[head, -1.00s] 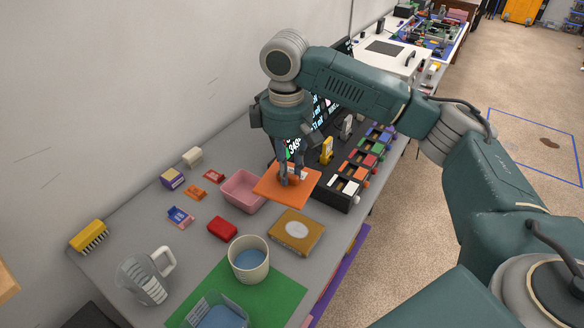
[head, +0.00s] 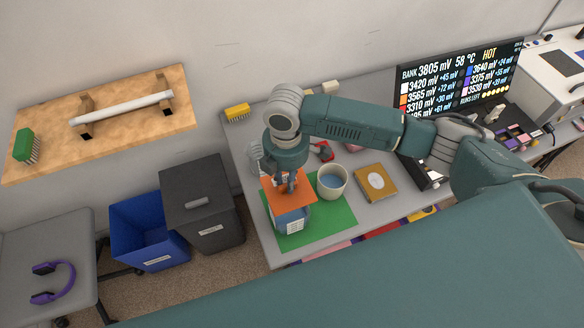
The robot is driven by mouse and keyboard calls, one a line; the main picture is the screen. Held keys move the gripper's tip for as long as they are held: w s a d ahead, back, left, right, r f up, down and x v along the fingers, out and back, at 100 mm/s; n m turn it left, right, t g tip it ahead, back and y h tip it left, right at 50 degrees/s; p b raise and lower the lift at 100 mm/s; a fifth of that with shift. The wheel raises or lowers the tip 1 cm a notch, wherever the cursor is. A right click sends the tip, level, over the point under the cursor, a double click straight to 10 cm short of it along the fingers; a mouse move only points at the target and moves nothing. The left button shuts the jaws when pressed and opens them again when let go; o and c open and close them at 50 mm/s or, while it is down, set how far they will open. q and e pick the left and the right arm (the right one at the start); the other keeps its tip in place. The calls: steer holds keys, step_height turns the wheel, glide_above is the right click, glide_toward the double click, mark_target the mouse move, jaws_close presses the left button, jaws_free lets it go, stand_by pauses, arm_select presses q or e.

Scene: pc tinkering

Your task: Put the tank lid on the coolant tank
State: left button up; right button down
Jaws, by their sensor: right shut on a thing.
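The orange tank lid (head: 275,200) is flat and square. My right gripper (head: 287,186) points down, shut on the middle of the lid's top. The lid is right over the coolant tank (head: 293,224), a clear box with blue liquid and a pale label on its front. The tank stands on the green mat (head: 336,224). The lid and my gripper hide the tank's top, so I cannot tell whether the lid touches the rim. My left gripper is not in view.
A cream pot of blue liquid (head: 332,181) stands close to the tank's right. A brown box (head: 376,183) lies further right. A clear jug (head: 254,158) is behind the tank, partly hidden by my arm. A black bin (head: 203,202) stands left of the table.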

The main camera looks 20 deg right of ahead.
steer(key=shift+w+f, duration=0.1)
steer(key=shift+w, duration=0.05)
step_height(320, 180, down, 5)
steer(key=shift+f+b, duration=0.1)
steer(key=shift+b, duration=0.75)
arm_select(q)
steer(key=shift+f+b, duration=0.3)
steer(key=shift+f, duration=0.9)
arm_select(e)
steer(key=shift+f, duration=1.25)
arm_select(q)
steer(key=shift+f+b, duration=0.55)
arm_select(e)
steer(key=shift+f, duration=1.1)
steer(key=c, duration=1.9)
jaws_free()
